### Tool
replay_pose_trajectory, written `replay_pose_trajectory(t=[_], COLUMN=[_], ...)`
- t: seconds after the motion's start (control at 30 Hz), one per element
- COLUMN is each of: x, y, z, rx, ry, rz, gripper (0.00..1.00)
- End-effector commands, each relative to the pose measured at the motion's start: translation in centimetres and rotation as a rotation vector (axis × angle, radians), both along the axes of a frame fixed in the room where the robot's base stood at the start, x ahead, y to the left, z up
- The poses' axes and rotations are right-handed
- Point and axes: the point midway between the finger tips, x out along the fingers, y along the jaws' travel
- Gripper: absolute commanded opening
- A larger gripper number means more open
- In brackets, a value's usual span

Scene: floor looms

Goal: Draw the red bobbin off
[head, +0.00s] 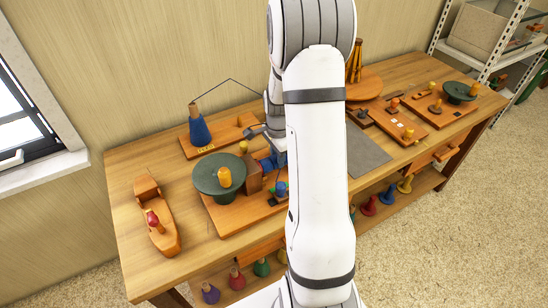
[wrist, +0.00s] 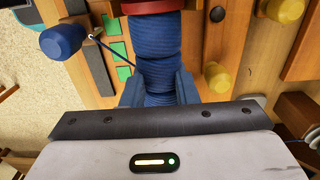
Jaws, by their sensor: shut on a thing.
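The bobbin (wrist: 156,45) is wound with blue thread and has a red flange (wrist: 150,6) at the top edge of the wrist view. My gripper (wrist: 158,90) is shut around the blue winding, one finger on each side. In the head view the blue winding (head: 268,163) shows beside a wooden block on the winder, partly hidden by my arm. A thread runs from the winding to a grey guide (wrist: 96,36) by a blue knob (wrist: 62,40). I cannot tell whether the bobbin is still on its spindle.
The winder has a green wheel (head: 208,178) with an orange knob. A blue thread cone (head: 200,133) stands behind it under a bent wire. A wooden boat shuttle (head: 160,236) with a red-topped piece lies at left. Several coloured bobbins stand on the lower shelf.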

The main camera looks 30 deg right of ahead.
Motion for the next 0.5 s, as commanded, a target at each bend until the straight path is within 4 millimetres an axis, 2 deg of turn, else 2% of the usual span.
replay_pose_trajectory(t=[0.5], x=[0.0], y=[0.0], z=[3.7], rx=[-0.001], ry=[-0.002], rz=[0.0], gripper=[0.0])
